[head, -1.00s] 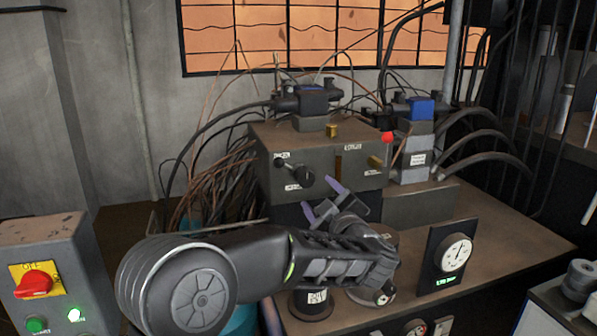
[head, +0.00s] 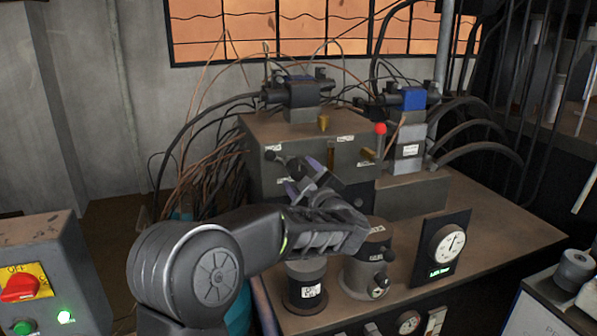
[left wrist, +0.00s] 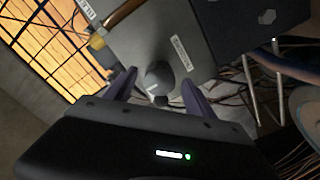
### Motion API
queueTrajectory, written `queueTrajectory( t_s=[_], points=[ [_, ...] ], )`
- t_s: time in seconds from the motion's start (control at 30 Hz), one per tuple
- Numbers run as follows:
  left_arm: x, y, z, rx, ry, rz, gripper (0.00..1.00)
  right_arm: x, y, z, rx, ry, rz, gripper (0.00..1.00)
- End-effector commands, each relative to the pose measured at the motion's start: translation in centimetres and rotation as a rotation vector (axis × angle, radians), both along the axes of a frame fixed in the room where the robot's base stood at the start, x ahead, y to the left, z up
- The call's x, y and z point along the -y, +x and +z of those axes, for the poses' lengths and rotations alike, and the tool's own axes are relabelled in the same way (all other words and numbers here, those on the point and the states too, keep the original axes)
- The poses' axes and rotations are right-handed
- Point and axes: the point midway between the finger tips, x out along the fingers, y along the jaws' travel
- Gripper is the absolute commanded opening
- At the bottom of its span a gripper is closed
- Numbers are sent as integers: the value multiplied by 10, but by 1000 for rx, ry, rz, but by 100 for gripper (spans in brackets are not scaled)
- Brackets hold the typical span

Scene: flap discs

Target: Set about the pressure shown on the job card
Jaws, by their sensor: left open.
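A grey valve block (head: 335,150) with small white labels stands on the bench. A dark round knob on its front face shows in the left wrist view (left wrist: 160,77), between my purple fingertips. My left gripper (head: 303,178) is open in front of the left part of this face; whether a finger touches the knob I cannot tell. In the head view my gripper partly covers the knob area. A round white dial gauge (head: 449,243) with a green readout below it stands on the bench to the right; its figures are too small to read. I cannot make out a job card. My right gripper is out of view.
A red-tipped lever (head: 380,129) and a brass fitting (head: 367,154) stick out at the block's right. Dark cylinders (head: 305,287) stand below my forearm. A control box with a red switch (head: 20,288) is at left. The bench right of the gauge is clear.

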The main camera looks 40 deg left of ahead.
Motion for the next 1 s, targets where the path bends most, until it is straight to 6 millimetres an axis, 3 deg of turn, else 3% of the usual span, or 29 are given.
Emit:
queueTrajectory(
  t_s=[0.17, 0.47, 1.0],
  points=[
    [-15, 10, 0, -1, 1, 0, 63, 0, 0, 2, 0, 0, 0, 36],
    [-17, 12, 0, -1, 0, -1, 63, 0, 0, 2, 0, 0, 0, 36],
    [-17, 12, 0, -1, 0, -1, 20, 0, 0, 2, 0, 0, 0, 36]
  ],
)
